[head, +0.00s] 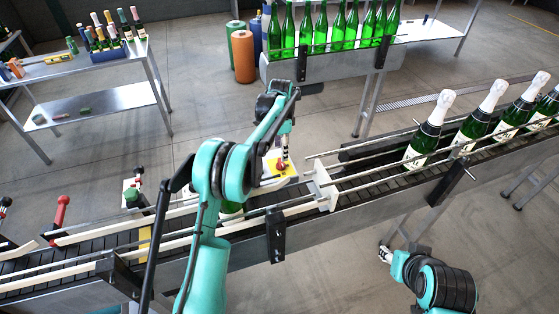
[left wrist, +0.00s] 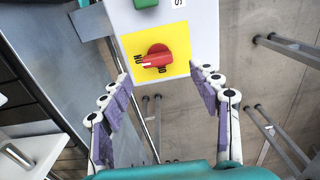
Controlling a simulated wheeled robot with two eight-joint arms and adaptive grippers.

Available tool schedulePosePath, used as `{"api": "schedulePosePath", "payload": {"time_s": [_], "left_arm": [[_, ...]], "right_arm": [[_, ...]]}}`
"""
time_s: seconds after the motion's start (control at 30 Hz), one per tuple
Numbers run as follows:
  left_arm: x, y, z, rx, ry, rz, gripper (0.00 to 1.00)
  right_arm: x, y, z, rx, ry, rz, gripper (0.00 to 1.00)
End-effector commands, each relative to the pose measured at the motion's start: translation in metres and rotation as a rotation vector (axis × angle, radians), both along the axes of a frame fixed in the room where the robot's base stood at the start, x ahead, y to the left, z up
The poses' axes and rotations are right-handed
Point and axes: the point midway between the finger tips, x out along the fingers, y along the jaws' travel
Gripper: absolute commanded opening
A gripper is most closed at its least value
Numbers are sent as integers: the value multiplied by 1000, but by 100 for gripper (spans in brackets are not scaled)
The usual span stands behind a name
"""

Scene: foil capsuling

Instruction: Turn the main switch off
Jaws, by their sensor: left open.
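The main switch is a red rotary knob (left wrist: 156,58) on a yellow plate (left wrist: 180,42) on a white box (left wrist: 203,25). In the left wrist view, its grip points left, toward upside-down lettering that looks like "ON"; more lettering sits below. In the head view, the knob (head: 281,165) and box (head: 290,181) stand beside the conveyor, partly hidden by my left arm. My left gripper (left wrist: 163,84) is open, its purple-padded fingers apart and nothing between them, with the knob beyond the fingertips. My right gripper (head: 385,254) is at lower right, away from the switch; its jaws are unclear.
A green button (left wrist: 146,3) sits above the yellow plate. The conveyor (head: 350,196) crosses the scene with foil-topped bottles (head: 428,133) at right. A red-knobbed lever (head: 61,212) is at left.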

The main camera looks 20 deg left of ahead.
Motion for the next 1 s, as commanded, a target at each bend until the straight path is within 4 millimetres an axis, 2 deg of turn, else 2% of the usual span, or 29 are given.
{"api": "schedulePosePath", "payload": {"time_s": [0.1,0.3,0.5,0.73,0.9,0.93,1.0], "left_arm": [[0,0,-22,0,0,0,62],[0,0,-52,0,0,0,62],[-1,0,-63,0,0,0,62],[-1,0,-63,0,0,0,62],[-1,0,-63,0,0,0,17],[-1,0,-63,0,0,0,12],[-1,0,-63,0,0,0,12]], "right_arm": [[0,0,-7,0,0,0,40],[0,0,-15,0,0,0,40],[0,0,-17,0,0,0,40],[0,0,-17,0,0,0,40],[0,0,-17,0,0,0,40],[0,0,-17,0,0,0,40],[0,0,-17,0,0,0,40]]}}
